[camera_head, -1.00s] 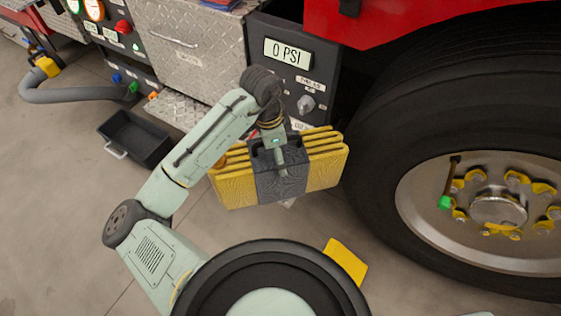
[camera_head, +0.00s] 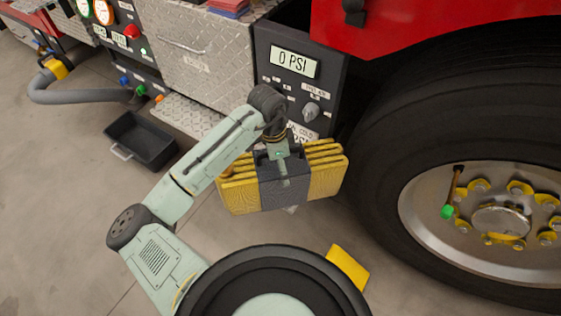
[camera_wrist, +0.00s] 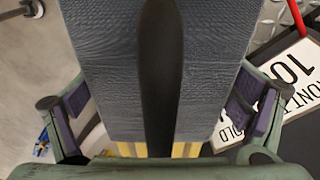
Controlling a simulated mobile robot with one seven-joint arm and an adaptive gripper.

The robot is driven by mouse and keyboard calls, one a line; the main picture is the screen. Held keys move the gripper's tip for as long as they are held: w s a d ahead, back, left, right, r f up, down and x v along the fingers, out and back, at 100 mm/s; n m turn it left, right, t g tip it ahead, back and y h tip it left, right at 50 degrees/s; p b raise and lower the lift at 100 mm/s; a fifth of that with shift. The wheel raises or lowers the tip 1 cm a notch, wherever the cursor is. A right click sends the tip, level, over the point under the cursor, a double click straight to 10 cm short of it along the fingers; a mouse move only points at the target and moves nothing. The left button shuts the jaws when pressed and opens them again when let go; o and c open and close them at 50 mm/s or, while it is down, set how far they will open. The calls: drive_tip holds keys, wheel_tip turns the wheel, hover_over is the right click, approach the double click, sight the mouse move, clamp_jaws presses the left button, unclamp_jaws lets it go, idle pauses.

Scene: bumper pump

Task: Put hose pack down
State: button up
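The hose pack (camera_head: 325,180) is a folded bundle of yellow hose with a dark grey band around its middle and a dark handle on top. My gripper (camera_head: 282,165) is at the band and handle from above, and the pack hangs level from it. In the wrist view the grey band (camera_wrist: 115,70) fills the space between the fingers of my gripper (camera_wrist: 160,110), with one finger on each side. A little yellow hose shows below the band there. The pack looks off the floor, but its underside and the exact finger contact are hidden.
A red truck with a pump panel (camera_head: 300,85) stands behind the pack. Its big wheel (camera_head: 480,215) is close on the right. A black open tray (camera_head: 143,137) lies on the floor at left, near a grey hose (camera_head: 75,97). The floor at lower left is clear.

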drive_tip(key=shift+o, duration=0.5)
drive_tip(key=shift+r, duration=0.15)
drive_tip(key=r, duration=0.4)
drive_tip(key=a+r, duration=0.1)
drive_tip(key=r, duration=0.7)
drive_tip(key=shift+s+a+b, duration=0.1)
drive_tip(key=shift+a+b, duration=0.15)
drive_tip(key=shift+b, duration=0.05)
